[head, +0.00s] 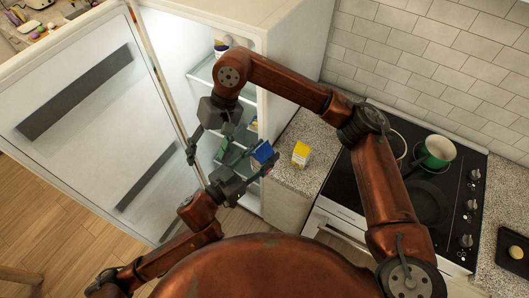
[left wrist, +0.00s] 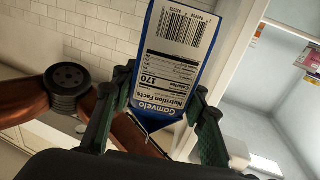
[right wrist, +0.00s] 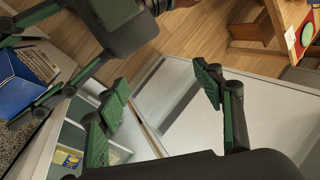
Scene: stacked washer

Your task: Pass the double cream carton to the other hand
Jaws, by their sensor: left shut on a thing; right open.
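The double cream carton, blue with a white nutrition label and barcode, shows in the left wrist view (left wrist: 182,45), in the head view (head: 262,152) and at the left of the right wrist view (right wrist: 18,85). My left gripper (head: 254,158) is shut on it, with one green finger on each side in the left wrist view (left wrist: 166,100). My right gripper (head: 211,150) points down, left of the carton in the head view. Its fingers stand wide apart and empty in the right wrist view (right wrist: 156,100). The carton is outside its jaws.
An open fridge (head: 290,40) with glass shelves stands behind the grippers, its door (head: 80,110) swung left. A yellow-and-white carton (head: 300,154) stands on the speckled counter (head: 310,135). A hob (head: 415,185) with a green pot (head: 437,153) is to the right.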

